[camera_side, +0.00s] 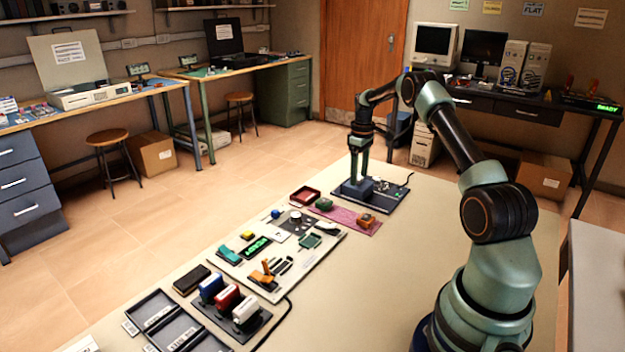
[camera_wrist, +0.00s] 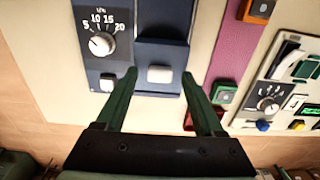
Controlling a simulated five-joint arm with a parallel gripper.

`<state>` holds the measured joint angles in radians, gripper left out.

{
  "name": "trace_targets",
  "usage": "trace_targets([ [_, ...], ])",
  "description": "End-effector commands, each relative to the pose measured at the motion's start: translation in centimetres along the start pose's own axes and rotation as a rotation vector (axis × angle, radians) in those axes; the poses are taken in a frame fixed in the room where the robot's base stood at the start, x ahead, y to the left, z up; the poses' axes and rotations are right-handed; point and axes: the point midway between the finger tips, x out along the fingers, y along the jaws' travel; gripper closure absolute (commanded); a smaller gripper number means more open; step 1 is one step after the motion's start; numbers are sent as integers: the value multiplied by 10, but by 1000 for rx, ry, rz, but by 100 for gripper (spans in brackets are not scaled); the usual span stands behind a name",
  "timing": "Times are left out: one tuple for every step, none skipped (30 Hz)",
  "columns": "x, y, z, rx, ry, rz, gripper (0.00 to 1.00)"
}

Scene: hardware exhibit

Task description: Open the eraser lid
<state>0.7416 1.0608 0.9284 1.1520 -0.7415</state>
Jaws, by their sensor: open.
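The eraser (camera_side: 393,194) is a dark flat unit with a raised blue box on the far end of the table in the side view. In the wrist view it shows a timer knob (camera_wrist: 101,44) marked 5 to 20 and a small white switch (camera_wrist: 108,81). Beside them is a raised blue lid (camera_wrist: 162,52) with a pale tab (camera_wrist: 159,75) at its near edge; it looks closed. My gripper (camera_side: 358,178) points down over the blue box. In the wrist view its green fingers (camera_wrist: 160,77) are open, one on each side of the tab. I cannot tell whether they touch it.
A magenta mat (camera_side: 348,220) with green and orange blocks lies beside the eraser. A pale panel (camera_side: 320,262) with knobs and switches comes nearer, then a stamp rack (camera_side: 258,326) and dark trays (camera_side: 160,305). The table's right part (camera_side: 400,270) is bare.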

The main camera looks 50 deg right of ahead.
Motion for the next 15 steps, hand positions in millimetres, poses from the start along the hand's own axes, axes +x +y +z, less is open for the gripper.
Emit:
trace_targets([
  [3, 0, 0, 0, -1, -1, 30],
  [4, 0, 0, 0, -1, -1, 30],
  [5, 0, 0, 0, -1, -1, 30],
  [6, 0, 0, 0, -1, -1, 30],
  [6, 0, 0, 0, -1, -1, 30],
  [6, 0, 0, 0, -1, -1, 30],
  [6, 0, 0, 0, -1, -1, 30],
  [6, 0, 0, 0, -1, -1, 30],
  [6, 0, 0, 0, -1, 0, 30],
  [6, 0, 0, 0, -1, 0, 30],
  [6, 0, 0, 0, 0, 0, 30],
  [6, 0, 0, 0, 0, 0, 45],
  [6, 0, 0, 0, 0, 0, 57],
  [6, 0, 0, 0, 0, 0, 68],
  [5, 0, 0, 0, 0, 0, 84],
])
